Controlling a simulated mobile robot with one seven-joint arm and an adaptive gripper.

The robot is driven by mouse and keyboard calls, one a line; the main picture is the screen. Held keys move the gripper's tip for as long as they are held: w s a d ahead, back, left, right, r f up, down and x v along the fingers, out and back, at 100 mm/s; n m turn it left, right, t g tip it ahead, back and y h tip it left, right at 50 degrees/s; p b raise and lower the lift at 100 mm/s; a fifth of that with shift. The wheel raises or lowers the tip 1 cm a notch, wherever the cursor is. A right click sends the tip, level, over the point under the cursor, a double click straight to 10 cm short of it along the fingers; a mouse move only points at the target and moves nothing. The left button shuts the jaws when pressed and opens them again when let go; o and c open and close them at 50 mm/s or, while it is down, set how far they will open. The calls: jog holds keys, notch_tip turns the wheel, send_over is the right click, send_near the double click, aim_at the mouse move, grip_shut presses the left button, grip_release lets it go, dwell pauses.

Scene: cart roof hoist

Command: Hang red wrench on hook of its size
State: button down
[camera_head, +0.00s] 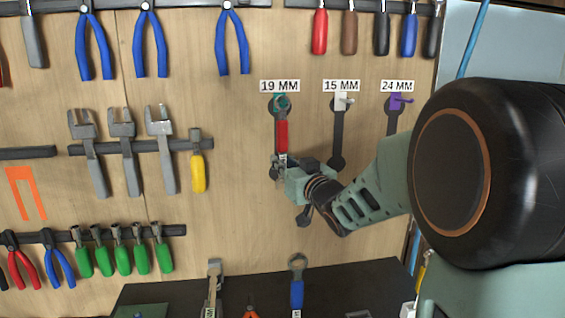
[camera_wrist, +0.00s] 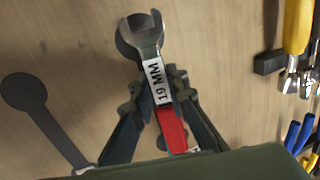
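The red wrench (camera_head: 282,135) stands upright in front of the 19 MM outline on the wooden board. Its ring end overlaps the teal hook (camera_head: 274,101) under the 19 MM label (camera_head: 280,86); I cannot tell whether the ring is around the hook. My gripper (camera_head: 283,167) is at its lower part. In the wrist view, the fingers of my gripper (camera_wrist: 157,88) close on the wrench's shaft from both sides. The shaft of the red wrench (camera_wrist: 172,128) carries a white 19 MM mark, and its open jaw sticks out beyond the fingers.
To the right are a white hook (camera_head: 343,101) labelled 15 MM and a purple hook (camera_head: 399,101) labelled 24 MM, both empty. A blue wrench (camera_head: 297,290) is below at the dark worktop (camera_head: 345,285). A yellow-handled tool (camera_head: 198,172) hangs left of my gripper.

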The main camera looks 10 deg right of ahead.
jog(key=c, duration=1.8)
grip_release()
jog(key=shift+s, duration=0.1)
